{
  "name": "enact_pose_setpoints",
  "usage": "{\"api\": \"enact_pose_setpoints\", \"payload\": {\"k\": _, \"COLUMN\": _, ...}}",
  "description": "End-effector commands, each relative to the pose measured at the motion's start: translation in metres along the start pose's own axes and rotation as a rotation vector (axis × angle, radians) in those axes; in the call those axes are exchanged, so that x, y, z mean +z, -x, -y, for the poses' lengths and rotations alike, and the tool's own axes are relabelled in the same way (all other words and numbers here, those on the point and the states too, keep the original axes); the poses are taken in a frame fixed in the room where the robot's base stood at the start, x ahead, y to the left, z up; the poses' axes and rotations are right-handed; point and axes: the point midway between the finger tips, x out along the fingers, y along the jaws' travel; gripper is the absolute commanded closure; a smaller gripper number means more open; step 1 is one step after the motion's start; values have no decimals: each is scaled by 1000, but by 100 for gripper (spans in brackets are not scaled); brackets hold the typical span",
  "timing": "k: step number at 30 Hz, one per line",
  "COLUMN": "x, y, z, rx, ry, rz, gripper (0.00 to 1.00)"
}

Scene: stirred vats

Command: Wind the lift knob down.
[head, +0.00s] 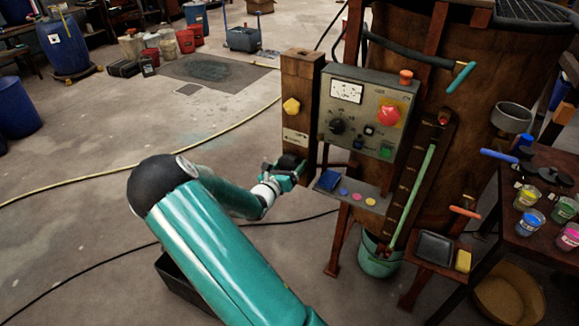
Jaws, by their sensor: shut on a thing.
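The lift knob (290,161) looks like a dark round knob low on the side of the wooden post (298,125). My gripper (288,178), with teal fingers and a white wrist, is at this knob and shut on it. The fingers cover part of the knob, so any mark of its turn is hidden. A yellow knob (291,106) sits higher on the same post, apart from my gripper.
Right of the post is a control box (366,112) with a red button (389,115). Below it, a small shelf (362,196) holds several coloured discs. A large wooden vat (440,70) stands behind. A table with paint pots (532,218) is at right. Floor at left is open, crossed by hoses.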

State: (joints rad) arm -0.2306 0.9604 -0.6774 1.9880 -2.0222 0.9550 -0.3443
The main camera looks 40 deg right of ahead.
Motion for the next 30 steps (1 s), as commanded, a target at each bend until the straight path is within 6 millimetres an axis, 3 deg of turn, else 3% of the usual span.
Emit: {"api": "enact_pose_setpoints", "payload": {"k": 30, "x": -4, "y": 1, "z": -4, "rx": 3, "ry": 966, "rz": -1, "gripper": 44}}
